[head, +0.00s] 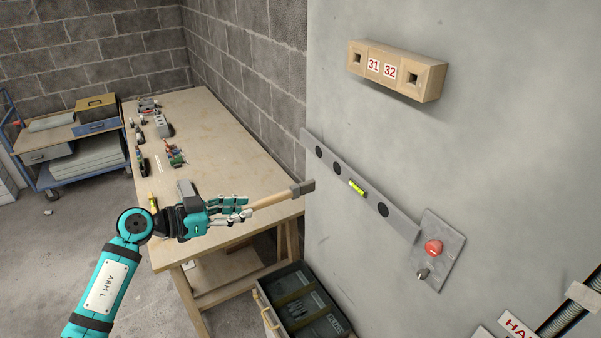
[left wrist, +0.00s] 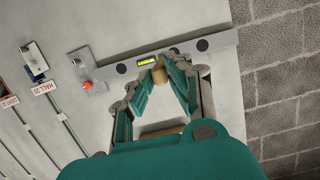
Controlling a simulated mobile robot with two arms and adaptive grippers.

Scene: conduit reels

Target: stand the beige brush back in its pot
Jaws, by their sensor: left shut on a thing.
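My left gripper (head: 243,208) is shut on the beige brush (head: 274,199). The brush has a long beige handle and a grey block-like end pointing right, and lies nearly level, tilted slightly up to the right. It is held in the air in front of the grey wall panel, over the near end of the workbench in the picture. In the left wrist view, the gripper (left wrist: 160,72) has its fingers on a beige piece (left wrist: 158,77) of the brush; the rest is hidden or foreshortened. I make out no pot for it. My right gripper is not in view.
The grey wall panel (head: 462,160) carries a spirit level (head: 335,167), a red button (head: 433,247) and a wooden block (head: 398,68) marked 31 and 32. The workbench (head: 215,150) holds several small tools. A dark crate (head: 309,328) stands below. A blue trolley (head: 40,154) is far left.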

